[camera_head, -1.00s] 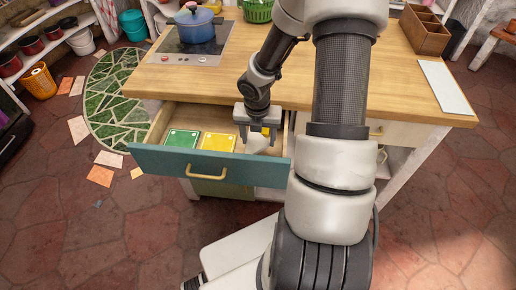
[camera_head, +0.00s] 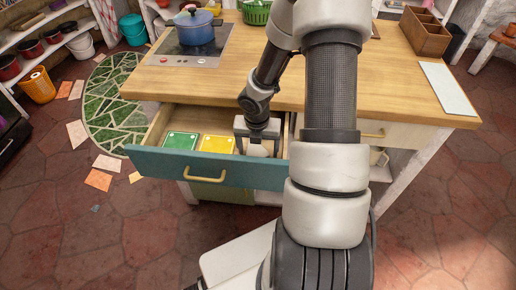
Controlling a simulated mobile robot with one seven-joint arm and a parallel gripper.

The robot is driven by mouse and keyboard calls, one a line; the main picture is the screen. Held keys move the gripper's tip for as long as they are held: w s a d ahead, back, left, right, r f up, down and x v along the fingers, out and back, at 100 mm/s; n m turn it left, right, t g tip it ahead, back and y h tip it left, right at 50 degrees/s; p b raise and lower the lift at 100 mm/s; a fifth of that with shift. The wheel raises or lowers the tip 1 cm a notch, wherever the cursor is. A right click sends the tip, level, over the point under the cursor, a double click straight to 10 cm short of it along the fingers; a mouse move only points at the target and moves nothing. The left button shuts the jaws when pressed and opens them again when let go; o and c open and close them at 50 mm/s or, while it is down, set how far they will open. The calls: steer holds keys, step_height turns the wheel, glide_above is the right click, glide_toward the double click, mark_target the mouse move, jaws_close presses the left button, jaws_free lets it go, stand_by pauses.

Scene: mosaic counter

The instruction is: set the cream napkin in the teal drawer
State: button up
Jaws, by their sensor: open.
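The teal drawer (camera_head: 240,175) is pulled open under the wooden counter. Inside it, from left to right, lie a green square item (camera_head: 180,140), a yellow square item (camera_head: 217,144) and a pale patch that looks like the cream napkin (camera_head: 257,150). My gripper (camera_head: 257,149) is open and points down into the right part of the drawer, over the pale patch, with a finger to each side of it. The gripper and drawer front partly hide the patch, so I cannot tell whether the fingers touch it.
A blue pot (camera_head: 197,30) stands on the hob (camera_head: 190,55) at the counter's left. A green basket (camera_head: 257,10), a wooden divided box (camera_head: 425,32) and a white board (camera_head: 447,88) are also on the counter. The counter's middle is mostly clear.

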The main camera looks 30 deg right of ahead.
steer(key=shift+r, duration=0.1)
step_height(320, 180, up, 12)
steer(key=s+a+p, duration=0.1)
steer(key=p, duration=0.4)
steer(key=shift+s, duration=0.25)
steer(key=shift+c, duration=0.2)
stand_by(0.7)
